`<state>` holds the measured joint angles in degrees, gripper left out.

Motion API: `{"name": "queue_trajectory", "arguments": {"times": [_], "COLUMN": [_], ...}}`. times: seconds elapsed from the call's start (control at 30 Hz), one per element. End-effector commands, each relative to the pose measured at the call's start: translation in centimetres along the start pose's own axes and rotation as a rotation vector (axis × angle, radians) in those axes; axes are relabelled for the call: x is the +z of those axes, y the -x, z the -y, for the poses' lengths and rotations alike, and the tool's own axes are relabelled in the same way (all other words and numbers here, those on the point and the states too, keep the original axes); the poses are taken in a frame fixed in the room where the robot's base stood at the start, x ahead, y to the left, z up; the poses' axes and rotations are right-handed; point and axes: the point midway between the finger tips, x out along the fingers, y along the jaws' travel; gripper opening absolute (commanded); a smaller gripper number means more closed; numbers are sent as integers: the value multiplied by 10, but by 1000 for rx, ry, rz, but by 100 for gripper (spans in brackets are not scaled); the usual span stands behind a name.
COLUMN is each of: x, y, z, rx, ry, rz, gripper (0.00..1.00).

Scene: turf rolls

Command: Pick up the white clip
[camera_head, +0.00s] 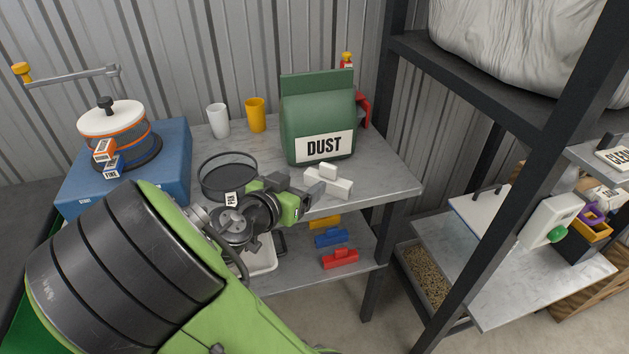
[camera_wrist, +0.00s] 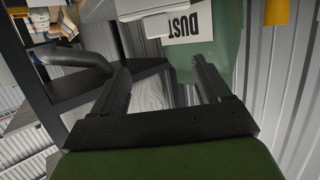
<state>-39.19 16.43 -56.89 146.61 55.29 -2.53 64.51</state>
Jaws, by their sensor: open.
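The white clip (camera_head: 329,184) lies on the grey upper shelf (camera_head: 385,180), in front of the green DUST bag (camera_head: 318,120). In the wrist view a white block that looks like the clip (camera_wrist: 142,10) shows at the top edge, partly cut off, beside the bag's label. My gripper (camera_head: 304,197) is just left of the clip in the head view. Its two dark fingers (camera_wrist: 160,66) stand apart in the wrist view, with nothing between them. Whether a finger touches the clip cannot be told.
A round dark sieve (camera_head: 228,177) is left of my gripper. A white cup (camera_head: 217,121) and yellow cup (camera_head: 256,115) stand behind. Yellow, blue (camera_head: 331,237) and red (camera_head: 340,259) clips lie on the lower shelf. A black rack post (camera_head: 500,185) rises at right.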

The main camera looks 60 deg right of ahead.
Motion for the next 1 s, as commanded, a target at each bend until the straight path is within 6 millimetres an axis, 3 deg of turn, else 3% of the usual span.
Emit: {"name": "queue_trajectory", "arguments": {"times": [0.43, 0.6, 0.8, 1.0], "x": [-4, -12, -4, 1], "y": [-54, -64, -78, -108], "z": [-4, -1, -3, -2], "rx": [12, 13, 7, 4], "ry": [3, 12, 3, -1], "rz": [3, -18, 11, 5], "gripper": [77, 77, 77, 77]}}
